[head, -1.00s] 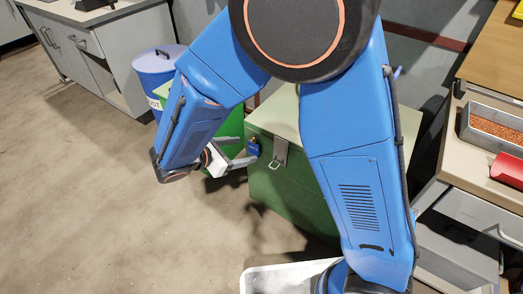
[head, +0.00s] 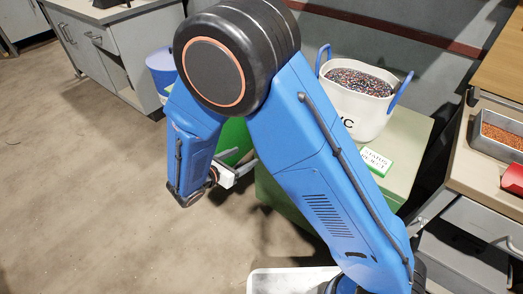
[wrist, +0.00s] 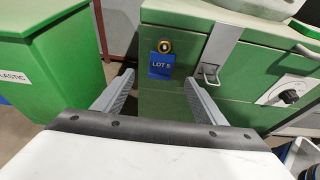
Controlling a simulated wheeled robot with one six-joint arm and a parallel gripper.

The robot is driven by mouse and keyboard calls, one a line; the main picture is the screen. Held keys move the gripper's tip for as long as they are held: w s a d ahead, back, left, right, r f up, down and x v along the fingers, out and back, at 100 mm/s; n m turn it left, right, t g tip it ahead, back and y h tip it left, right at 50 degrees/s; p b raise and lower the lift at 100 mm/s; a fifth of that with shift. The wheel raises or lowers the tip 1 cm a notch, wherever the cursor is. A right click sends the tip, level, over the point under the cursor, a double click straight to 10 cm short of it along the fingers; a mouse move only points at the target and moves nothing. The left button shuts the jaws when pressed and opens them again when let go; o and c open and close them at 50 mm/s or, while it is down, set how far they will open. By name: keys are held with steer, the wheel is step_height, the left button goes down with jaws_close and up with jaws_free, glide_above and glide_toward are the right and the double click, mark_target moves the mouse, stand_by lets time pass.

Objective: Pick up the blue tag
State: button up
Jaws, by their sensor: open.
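The blue tag (wrist: 161,66), marked with a lot label, hangs by a round brass-coloured eyelet on the front of the green chest (wrist: 160,105) in the wrist view. My gripper (wrist: 159,80) is open, with one finger on each side of the tag in the picture and nothing between them. The fingers point toward the chest front; I cannot tell the exact gap to the tag. In the head view my gripper (head: 240,172) is small beside the chest, and my arm hides the tag there.
A metal hasp (wrist: 210,73) hangs just right of the tag, and a black knob (wrist: 290,96) sits further right. A green plastic bin (wrist: 50,70) stands close on the left. A white tub of granules (head: 352,110) and a green-edged card (head: 376,162) rest on the chest. Floor at left is clear.

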steer(key=x, duration=0.9)
steer(key=shift+d+f, duration=0.2)
steer(key=shift+f, duration=0.05)
steer(key=c, duration=1.1)
